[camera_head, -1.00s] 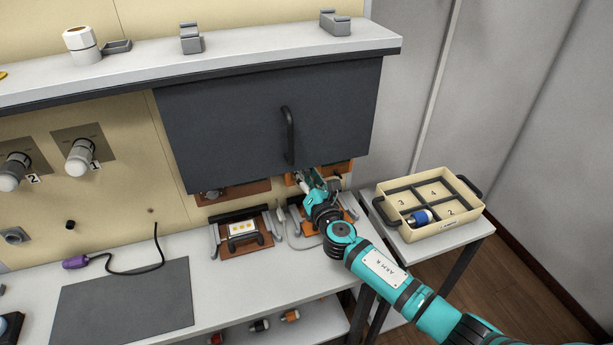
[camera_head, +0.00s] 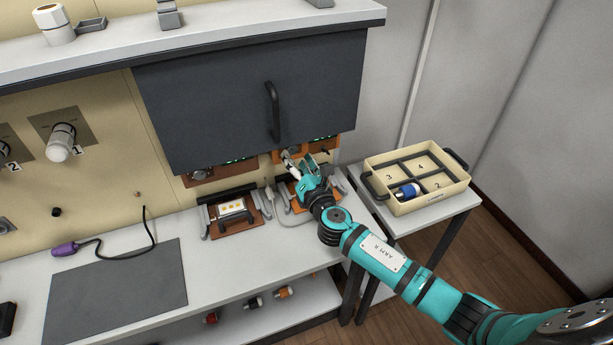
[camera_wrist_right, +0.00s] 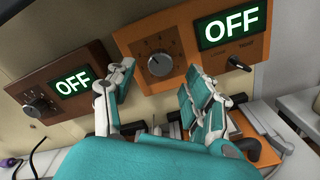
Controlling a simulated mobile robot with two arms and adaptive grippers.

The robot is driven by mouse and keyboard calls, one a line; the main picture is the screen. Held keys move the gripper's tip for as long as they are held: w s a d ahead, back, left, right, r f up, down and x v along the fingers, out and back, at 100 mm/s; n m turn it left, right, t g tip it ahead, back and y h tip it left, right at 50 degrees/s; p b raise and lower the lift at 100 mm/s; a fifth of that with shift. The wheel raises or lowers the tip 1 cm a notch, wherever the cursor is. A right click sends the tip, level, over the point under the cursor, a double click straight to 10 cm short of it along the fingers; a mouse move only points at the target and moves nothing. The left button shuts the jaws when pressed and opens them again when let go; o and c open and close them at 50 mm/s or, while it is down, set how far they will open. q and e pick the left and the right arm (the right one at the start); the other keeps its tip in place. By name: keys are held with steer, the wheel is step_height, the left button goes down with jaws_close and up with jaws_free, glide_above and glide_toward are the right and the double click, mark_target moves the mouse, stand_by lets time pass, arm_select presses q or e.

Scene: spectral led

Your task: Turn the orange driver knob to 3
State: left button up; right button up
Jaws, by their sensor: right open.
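The orange driver (camera_wrist_right: 252,58) shows in the right wrist view with a green display reading OFF. Its round dark knob (camera_wrist_right: 160,64) sits left of the display, with small marks around it. In the head view the orange driver (camera_head: 281,157) is partly hidden under the dark cabinet door. My right gripper (camera_head: 295,164) is in front of it. In the right wrist view the right gripper (camera_wrist_right: 158,86) is open, one finger to either side below the knob, with nothing between the fingers. My left gripper is not in view.
A brown driver (camera_wrist_right: 58,82) with its own knob, also reading OFF, stands left. A small lever switch (camera_wrist_right: 238,64) is on the orange driver's right. The dark cabinet door (camera_head: 253,95) overhangs both. A divided tray (camera_head: 427,196) stands on a side table at right.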

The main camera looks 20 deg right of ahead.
steer(key=s, duration=0.9)
steer(key=shift+d, duration=0.15)
steer(key=shift+s, duration=0.1)
